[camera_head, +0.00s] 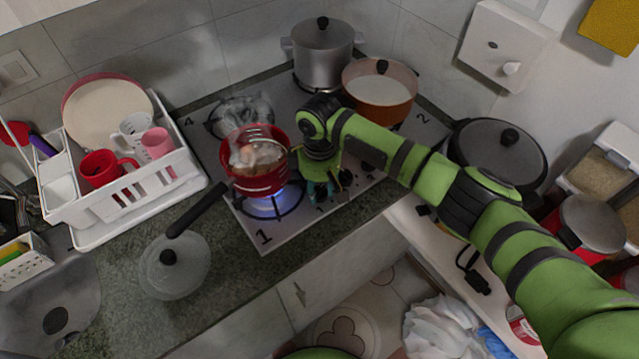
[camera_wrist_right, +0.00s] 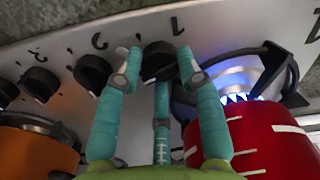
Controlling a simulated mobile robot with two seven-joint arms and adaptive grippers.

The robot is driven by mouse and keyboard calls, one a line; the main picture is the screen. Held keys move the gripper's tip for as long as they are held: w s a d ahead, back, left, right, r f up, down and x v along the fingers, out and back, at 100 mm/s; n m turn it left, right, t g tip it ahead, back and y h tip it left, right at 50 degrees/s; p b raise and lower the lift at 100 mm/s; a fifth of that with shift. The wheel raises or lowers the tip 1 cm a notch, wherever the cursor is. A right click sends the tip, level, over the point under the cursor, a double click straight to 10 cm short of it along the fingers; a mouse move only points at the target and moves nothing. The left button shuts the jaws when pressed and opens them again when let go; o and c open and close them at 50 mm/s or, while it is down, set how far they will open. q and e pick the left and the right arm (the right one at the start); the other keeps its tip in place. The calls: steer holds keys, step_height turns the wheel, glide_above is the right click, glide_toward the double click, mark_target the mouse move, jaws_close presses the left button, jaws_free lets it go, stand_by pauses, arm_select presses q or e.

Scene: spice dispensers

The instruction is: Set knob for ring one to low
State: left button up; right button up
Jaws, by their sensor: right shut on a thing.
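The stove (camera_head: 235,209) has a ring marked 1 at its front left, with a blue flame (camera_head: 268,203) lit under a red pot (camera_head: 258,185). The flame (camera_wrist_right: 235,85) and red pot (camera_wrist_right: 272,140) also show in the right wrist view. My right gripper (camera_head: 320,188) is at the stove's front edge, right of the pot. In the right wrist view its teal fingers (camera_wrist_right: 158,62) are shut on a black knob (camera_wrist_right: 158,57), by a mark like a 1. The knob's pointer is hidden. My left gripper is not in view.
Other black knobs (camera_wrist_right: 92,73) sit beside the held one. An orange pot (camera_head: 381,95) and a grey pot (camera_head: 322,60) stand at the back. A glass lid (camera_head: 174,272) lies on the counter, and a dish rack (camera_head: 160,185) stands at left.

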steer(key=m+p, duration=0.3)
steer(key=m, duration=0.1)
steer(key=shift+s+r+p, duration=0.15)
steer(key=shift+p, duration=0.25)
steer(key=m+p, duration=0.2)
steer(key=shift+m, duration=0.4)
steer(key=shift+m+p, duration=0.4)
steer(key=shift+m, duration=0.5)
steer(key=m, duration=0.2)
steer(key=shift+f+m, duration=0.25)
steer(key=shift+m, duration=1.85)
steer(key=o, duration=1.1)
steer(key=shift+o, duration=0.3)
